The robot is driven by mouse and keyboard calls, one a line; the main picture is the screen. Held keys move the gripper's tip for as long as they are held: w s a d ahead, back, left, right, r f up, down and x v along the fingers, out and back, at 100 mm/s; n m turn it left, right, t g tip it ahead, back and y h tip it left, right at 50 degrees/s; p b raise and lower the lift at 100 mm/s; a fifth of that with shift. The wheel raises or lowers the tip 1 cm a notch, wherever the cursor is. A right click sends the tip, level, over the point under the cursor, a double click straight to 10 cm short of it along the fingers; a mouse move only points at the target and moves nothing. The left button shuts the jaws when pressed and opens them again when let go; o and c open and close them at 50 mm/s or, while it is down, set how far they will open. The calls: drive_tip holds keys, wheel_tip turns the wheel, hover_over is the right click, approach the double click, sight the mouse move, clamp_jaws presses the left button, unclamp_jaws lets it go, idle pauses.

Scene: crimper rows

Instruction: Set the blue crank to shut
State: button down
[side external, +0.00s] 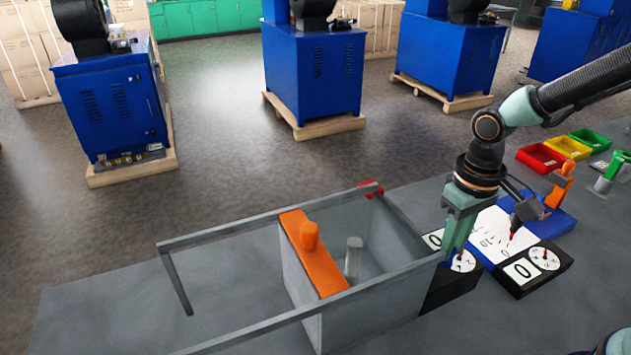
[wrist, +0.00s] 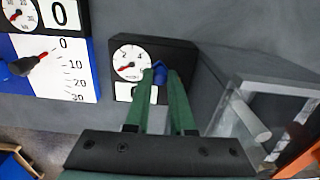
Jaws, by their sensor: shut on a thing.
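The blue crank (wrist: 160,71) sits at the right side of a black box (wrist: 180,50) with a round white dial (wrist: 131,63) in the wrist view. My gripper (wrist: 159,84) has its green fingers shut on the crank, and they hide its lower part. The dial's red needle points to the lower left. A white number plate below the dial is partly covered by a finger.
A clear-walled tank (side external: 390,315) with grey rails and an orange gate (side external: 313,254) stands left of my gripper. A scale panel (wrist: 70,68) with a dark lever (wrist: 28,65) and a second dial box (side external: 553,276) are close by. Coloured bins (side external: 566,147) stand farther back.

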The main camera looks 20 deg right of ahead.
drive_tip(key=shift+a, duration=0.1)
drive_tip(key=m, duration=0.3)
drive_tip(key=s+a+m, duration=0.1)
drive_tip(key=shift+a+m, duration=0.1)
drive_tip(key=shift+m, duration=0.3)
drive_tip(key=shift+s+a+m, duration=0.1)
drive_tip(key=shift+a+m, duration=0.3)
drive_tip(key=shift+m, duration=0.7)
drive_tip(key=shift+a+m, duration=0.35)
drive_tip(key=shift+m, duration=0.75)
drive_tip(key=c, duration=0.8)
unclamp_jaws()
drive_tip(key=shift+o, duration=0.2)
